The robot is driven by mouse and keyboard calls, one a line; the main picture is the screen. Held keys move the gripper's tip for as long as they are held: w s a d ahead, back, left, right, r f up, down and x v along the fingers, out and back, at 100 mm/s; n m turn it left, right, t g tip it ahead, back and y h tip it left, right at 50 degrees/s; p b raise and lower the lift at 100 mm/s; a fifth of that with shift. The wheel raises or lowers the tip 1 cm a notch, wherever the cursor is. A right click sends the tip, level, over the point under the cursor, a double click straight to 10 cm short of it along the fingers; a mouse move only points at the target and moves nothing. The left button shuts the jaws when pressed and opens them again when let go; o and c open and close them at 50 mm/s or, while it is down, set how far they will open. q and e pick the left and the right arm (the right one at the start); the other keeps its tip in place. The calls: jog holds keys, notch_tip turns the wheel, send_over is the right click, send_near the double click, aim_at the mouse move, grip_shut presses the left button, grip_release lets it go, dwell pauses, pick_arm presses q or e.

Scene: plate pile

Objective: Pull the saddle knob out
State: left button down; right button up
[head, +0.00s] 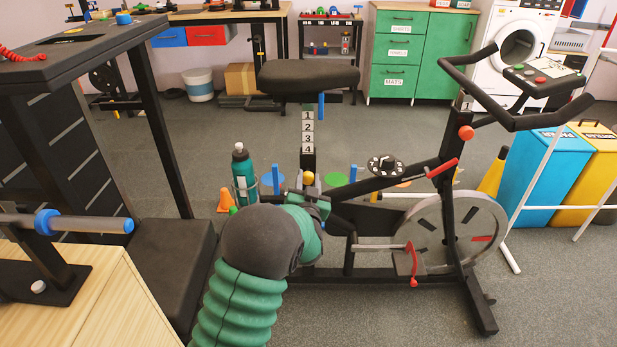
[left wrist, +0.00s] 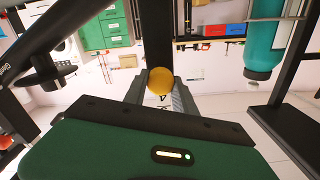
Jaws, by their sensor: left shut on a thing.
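The saddle knob is a small yellow ball (head: 308,178) on the front of the exercise bike's black seat post, below the numbers 1 to 4. It also shows in the left wrist view (left wrist: 160,82). My left gripper (left wrist: 160,90) is shut on the knob, with grey fingers on either side of it. In the head view my green and grey left arm comes up from below and hides part of the gripper and the post's foot. The black saddle (head: 309,75) sits on top of the post. My right gripper is not in view.
A teal bottle (head: 243,171) in a holder stands just left of the post. The bike's dial (head: 383,165), handlebars (head: 520,122) and flywheel (head: 455,230) are to the right. A black bench (head: 170,270) is at the left. Open floor lies behind the bike.

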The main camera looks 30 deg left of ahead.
pick_arm(q)
jog(key=c, duration=1)
grip_release()
jog(key=shift+d+f, duration=0.1)
jog(key=shift+s+d, duration=0.15)
jog(key=shift+s, duration=0.1)
jog(key=p+v, duration=0.5)
jog(key=v, duration=1.1)
jog(key=shift+s, duration=0.15)
